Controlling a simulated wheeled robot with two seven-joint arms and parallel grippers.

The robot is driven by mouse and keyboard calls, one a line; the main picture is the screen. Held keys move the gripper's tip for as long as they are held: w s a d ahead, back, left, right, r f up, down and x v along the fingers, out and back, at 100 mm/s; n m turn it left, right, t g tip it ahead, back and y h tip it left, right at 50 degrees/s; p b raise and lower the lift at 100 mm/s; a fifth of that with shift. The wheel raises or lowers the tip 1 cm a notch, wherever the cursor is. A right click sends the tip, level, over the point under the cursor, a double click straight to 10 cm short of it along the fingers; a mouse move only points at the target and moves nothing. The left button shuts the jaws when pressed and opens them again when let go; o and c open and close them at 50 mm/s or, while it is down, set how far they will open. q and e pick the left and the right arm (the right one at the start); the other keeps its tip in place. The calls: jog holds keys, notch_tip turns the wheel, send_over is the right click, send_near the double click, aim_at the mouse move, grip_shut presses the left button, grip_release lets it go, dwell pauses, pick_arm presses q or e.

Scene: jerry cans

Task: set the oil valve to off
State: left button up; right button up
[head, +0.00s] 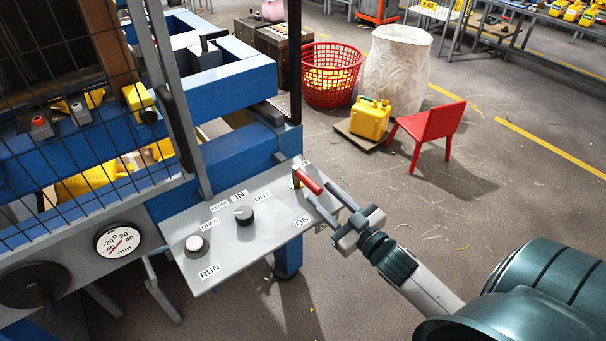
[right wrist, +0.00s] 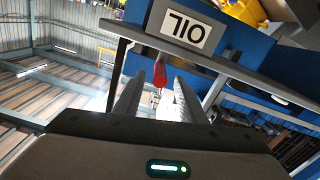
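The oil valve has a red lever handle (head: 308,181) on a small brass-coloured fitting at the right end of a grey control panel (head: 262,225). The lever slants down and to the right, towards the ON label (head: 303,220). My right gripper (head: 328,204) is open, with its fingers close to the lever's free end. In the right wrist view the red lever (right wrist: 160,73) shows between the two spread fingers (right wrist: 160,95); I cannot tell whether they touch it. My left gripper is not in view.
The panel also carries a black knob (head: 243,215) and a white RUN button (head: 196,245). A round gauge (head: 118,240) and mesh guard stand left. A red chair (head: 428,131), yellow jerry can (head: 370,118) and red basket (head: 331,77) are behind. Floor right of the panel is free.

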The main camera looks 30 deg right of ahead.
aim_at(303, 178)
jog(key=w, duration=0.3)
jog(key=w+p, duration=0.1)
jog(key=w, duration=0.2)
jog(key=w+p, duration=0.1)
jog(key=w, duration=0.2)
jog(key=shift+w+a, duration=0.15)
jog(key=shift+a, duration=0.2)
jog(key=shift+c, duration=0.6)
grip_shut()
